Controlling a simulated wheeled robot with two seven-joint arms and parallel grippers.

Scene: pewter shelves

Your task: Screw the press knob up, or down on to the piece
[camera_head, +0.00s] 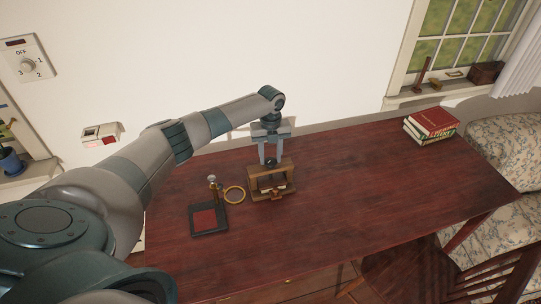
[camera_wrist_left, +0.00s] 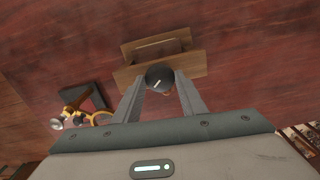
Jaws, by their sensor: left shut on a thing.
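The small wooden press (camera_head: 270,182) stands upright on the dark red table. Its wooden frame shows in the left wrist view (camera_wrist_left: 190,66) beyond the fingers. The dark round press knob (camera_wrist_left: 159,76), with a pale line on its top, sits at the top of the press. My left gripper (camera_head: 270,160) reaches down from above, and its fingers (camera_wrist_left: 160,84) are shut on the knob. A pale piece (camera_head: 272,187) seems to lie inside the press, partly hidden by its frame. My right gripper is not in view.
Left of the press are a brass ring (camera_head: 234,195), a dark stand with a red pad (camera_head: 205,219) and an upright handled tool (camera_head: 213,188). Stacked books (camera_head: 431,124) lie at the far right. The table (camera_head: 370,185) right of the press is clear.

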